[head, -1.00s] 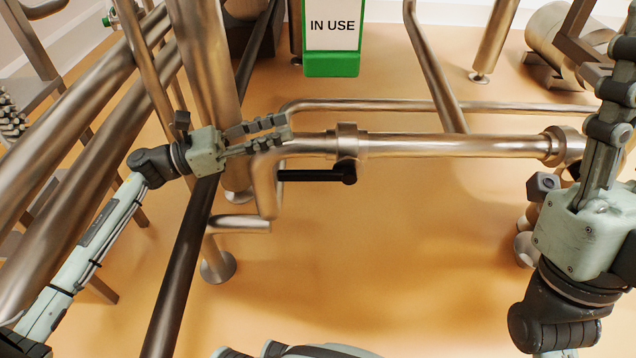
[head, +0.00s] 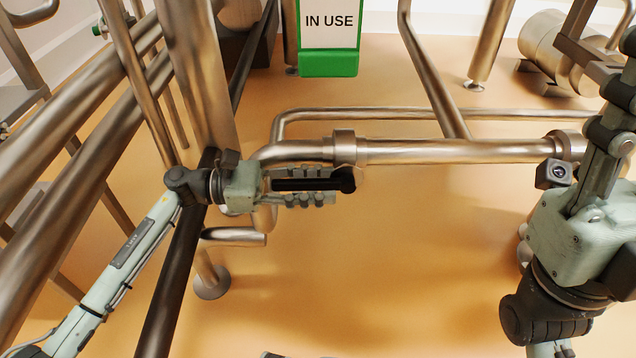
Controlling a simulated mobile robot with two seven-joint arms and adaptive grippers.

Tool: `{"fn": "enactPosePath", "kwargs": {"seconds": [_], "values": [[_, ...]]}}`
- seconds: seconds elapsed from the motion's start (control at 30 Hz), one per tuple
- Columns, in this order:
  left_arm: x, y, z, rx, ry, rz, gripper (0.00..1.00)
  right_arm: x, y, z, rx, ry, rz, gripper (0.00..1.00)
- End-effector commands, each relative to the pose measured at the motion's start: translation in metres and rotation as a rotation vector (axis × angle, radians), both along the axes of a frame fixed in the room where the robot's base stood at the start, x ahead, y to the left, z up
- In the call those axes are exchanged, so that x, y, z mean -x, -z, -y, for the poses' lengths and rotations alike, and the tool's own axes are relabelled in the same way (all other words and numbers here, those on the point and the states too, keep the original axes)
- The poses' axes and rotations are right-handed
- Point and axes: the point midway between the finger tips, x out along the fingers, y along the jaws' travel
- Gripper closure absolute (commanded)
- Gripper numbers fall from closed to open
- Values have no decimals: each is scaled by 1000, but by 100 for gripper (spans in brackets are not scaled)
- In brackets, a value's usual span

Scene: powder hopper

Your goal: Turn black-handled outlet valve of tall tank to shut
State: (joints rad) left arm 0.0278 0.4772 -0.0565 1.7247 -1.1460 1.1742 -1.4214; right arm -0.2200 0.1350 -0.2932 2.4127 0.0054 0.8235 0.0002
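The black handle (head: 300,185) of the outlet valve lies level, pointing left from its dark pivot just below the steel valve body (head: 345,148). My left gripper (head: 305,187) reaches in from the left at the handle. One finger shows along the handle's upper side and the other along its lower side. The fingers look apart, with the handle between them; firm contact cannot be made out. My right gripper (head: 606,130) is at the right edge, away from the handle, its fingers seen edge-on and partly out of frame.
A horizontal steel pipe (head: 460,151) runs right from the valve, with a thinner pipe (head: 390,113) behind it. A green-framed "IN USE" sign (head: 329,62) stands behind. Steel legs and beams crowd the left. The orange floor (head: 400,270) below the valve is clear.

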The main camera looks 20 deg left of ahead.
Motion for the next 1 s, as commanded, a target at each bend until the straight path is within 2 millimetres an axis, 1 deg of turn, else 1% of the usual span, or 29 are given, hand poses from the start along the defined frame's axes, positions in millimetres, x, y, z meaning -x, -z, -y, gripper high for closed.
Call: {"fn": "enactPosePath", "kwargs": {"seconds": [0.2,0.23,0.53,0.87,1.0], "values": [[0,0,1,0,-1,0,61,0,0,0,0,0,1,60],[0,0,1,0,-1,0,62,0,0,0,0,0,1,60],[0,0,1,0,-1,0,100,0,0,0,0,0,0,60],[0,0,0,0,-1,-1,100,0,0,0,0,0,0,60],[0,-2,0,-12,-1,-3,100,0,-4,0,-1,0,2,60]]}}
